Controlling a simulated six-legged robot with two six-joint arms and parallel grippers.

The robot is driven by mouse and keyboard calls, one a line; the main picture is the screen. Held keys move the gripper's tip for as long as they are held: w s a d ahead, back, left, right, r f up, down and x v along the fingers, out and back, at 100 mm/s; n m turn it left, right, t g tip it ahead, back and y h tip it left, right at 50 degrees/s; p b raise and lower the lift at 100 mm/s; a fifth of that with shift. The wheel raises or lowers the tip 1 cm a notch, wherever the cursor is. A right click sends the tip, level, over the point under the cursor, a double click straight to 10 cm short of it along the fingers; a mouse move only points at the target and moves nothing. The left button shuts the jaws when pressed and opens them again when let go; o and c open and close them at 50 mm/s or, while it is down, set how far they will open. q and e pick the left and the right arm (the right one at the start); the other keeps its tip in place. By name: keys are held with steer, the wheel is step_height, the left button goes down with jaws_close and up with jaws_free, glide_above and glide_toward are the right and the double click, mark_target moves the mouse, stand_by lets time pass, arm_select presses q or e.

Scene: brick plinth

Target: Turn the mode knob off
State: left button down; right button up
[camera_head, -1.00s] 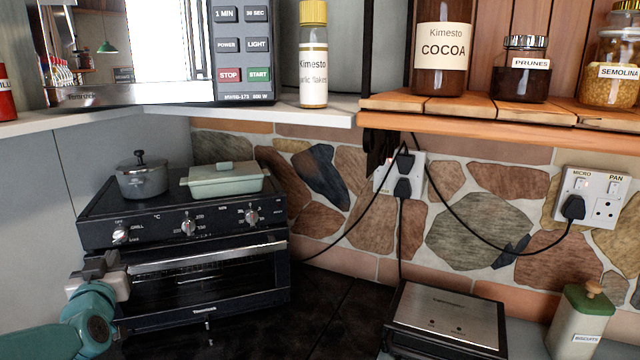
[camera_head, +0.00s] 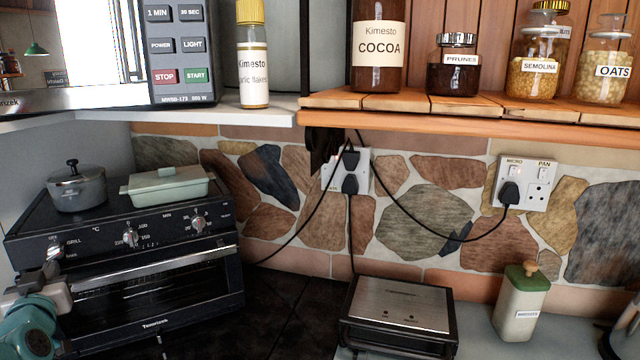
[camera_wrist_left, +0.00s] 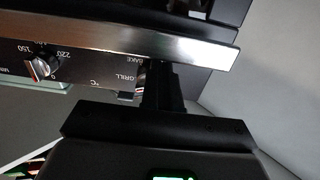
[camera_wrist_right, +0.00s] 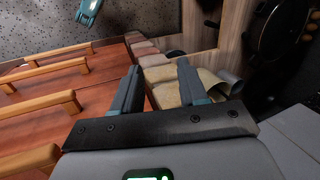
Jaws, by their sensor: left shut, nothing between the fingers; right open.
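The black toaster oven (camera_head: 150,285) stands at the left with a row of knobs on its top front panel. The mode knob (camera_head: 56,250) is the leftmost one, beside the GRILL label; its setting is too small to read. My left gripper (camera_head: 50,266) is shut and empty, just below and in front of this knob. In the left wrist view the shut fingers (camera_wrist_left: 161,84) stand close beside the GRILL and BAKE lettering and hide most of the knob; I cannot tell whether they touch it. My right gripper (camera_wrist_right: 160,68) is open and empty, away from the oven.
A grey pot (camera_head: 77,188) and a pale green dish (camera_head: 166,187) sit on the oven. The temperature knob (camera_head: 130,238) and timer knob (camera_head: 198,222) are to the right. A sandwich press (camera_head: 400,305) and a biscuits jar (camera_head: 520,303) stand further right. A shelf (camera_head: 450,108) overhangs.

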arm_select(q)
steer(key=shift+w+d+r, duration=0.1)
steer(key=shift+d+r, duration=0.05)
steer(key=shift+r, duration=0.3)
stand_by(0.6)
steer(key=shift+w+d+f+b, duration=0.1)
steer(key=shift+d+b, duration=0.1)
steer(key=shift+b, duration=0.2)
steer(key=shift+w+d+b, duration=0.15)
steer(key=shift+d+b, duration=0.15)
steer(key=shift+w+d+r, duration=0.1)
steer(key=shift+d+r, duration=0.05)
steer(key=shift+r, duration=0.05)
stand_by(0.5)
steer(key=shift+f, duration=0.1)
